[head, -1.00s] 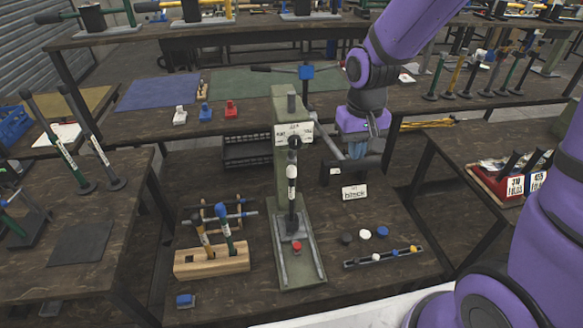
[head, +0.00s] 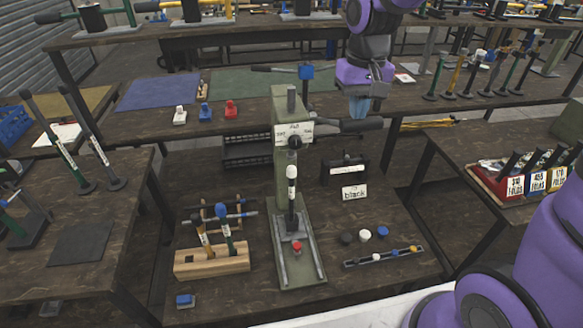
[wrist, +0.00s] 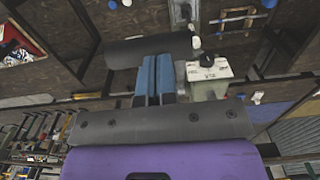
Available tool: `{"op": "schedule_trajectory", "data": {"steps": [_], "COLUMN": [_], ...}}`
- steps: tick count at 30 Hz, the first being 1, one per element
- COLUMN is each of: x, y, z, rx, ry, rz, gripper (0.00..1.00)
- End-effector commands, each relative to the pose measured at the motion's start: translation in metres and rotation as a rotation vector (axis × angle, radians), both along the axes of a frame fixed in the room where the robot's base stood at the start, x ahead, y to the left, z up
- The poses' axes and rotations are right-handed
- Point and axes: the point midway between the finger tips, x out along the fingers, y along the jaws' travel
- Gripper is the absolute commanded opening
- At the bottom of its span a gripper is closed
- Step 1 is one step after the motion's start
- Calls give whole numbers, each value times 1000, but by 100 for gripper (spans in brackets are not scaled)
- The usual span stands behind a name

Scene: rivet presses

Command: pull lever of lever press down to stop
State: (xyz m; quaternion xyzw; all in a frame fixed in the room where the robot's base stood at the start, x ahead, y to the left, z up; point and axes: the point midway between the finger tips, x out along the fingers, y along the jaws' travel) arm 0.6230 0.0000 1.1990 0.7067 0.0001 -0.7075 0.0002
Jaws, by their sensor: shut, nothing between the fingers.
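The lever press (head: 286,150) stands on the middle table, green with a white label plate. Its lever, a dark grey handle (head: 361,125), sticks out level to the right of the press head. My gripper (head: 360,112) is just above the handle, pointing down, with blue fingers shut and empty. The wrist view shows the handle (wrist: 125,52) right at the tips of my gripper (wrist: 155,62), with the press head (wrist: 208,70) beside it. I cannot tell whether the fingertips touch the handle.
A strip with small coloured parts (head: 384,257) lies at the front right. A back table (head: 420,108) lies behind.

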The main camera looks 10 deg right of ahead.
Motion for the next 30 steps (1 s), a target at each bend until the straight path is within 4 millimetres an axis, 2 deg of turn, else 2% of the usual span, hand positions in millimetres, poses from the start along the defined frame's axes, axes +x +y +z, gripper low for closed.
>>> {"op": "schedule_trajectory", "data": {"steps": [15,22,30], "x": [31,33,33], "y": [0,0,0], "z": [46,56,84], "rx": [0,0,1], "ry": [-2,-2,-3], "rz": [-1,-1,-1], "gripper": [0,0,0]}}
